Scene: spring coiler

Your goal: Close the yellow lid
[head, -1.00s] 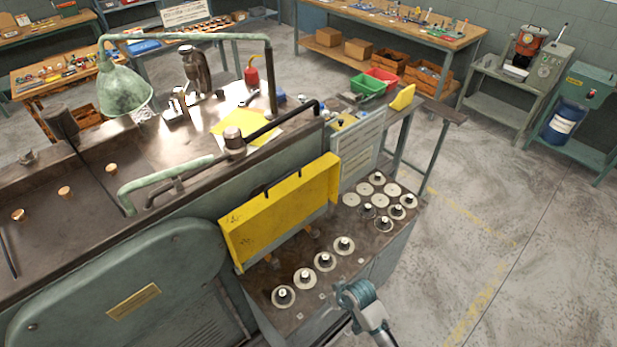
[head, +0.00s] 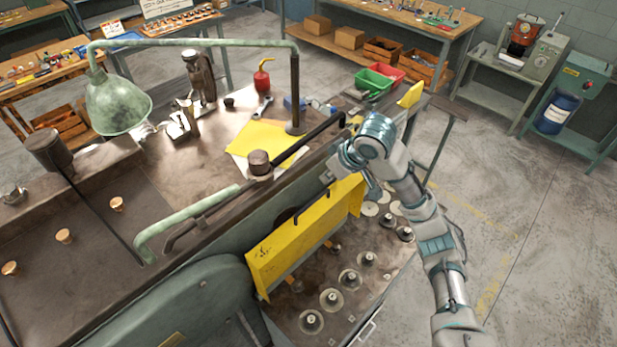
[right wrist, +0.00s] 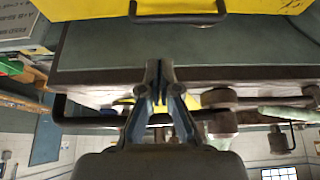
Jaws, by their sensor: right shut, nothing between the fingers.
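The yellow lid (head: 290,240) stands raised, tilted up along the side of the green machine above the knob panel (head: 385,270). Its dark handle shows along its upper edge. In the right wrist view the lid (right wrist: 90,8) and its handle (right wrist: 180,18) are at the top of the picture. My right gripper (head: 332,172) is behind the lid's upper right part, over the machine's top edge. In the right wrist view its fingertips (right wrist: 159,70) are together and empty, apart from the handle. My left gripper is not in view.
A dark rail (head: 300,140) with a round cap (head: 259,163) runs along the machine top near my right gripper. A green lamp (head: 118,103) and a red oil can (head: 262,78) stand farther back. The floor (head: 510,240) at right is clear.

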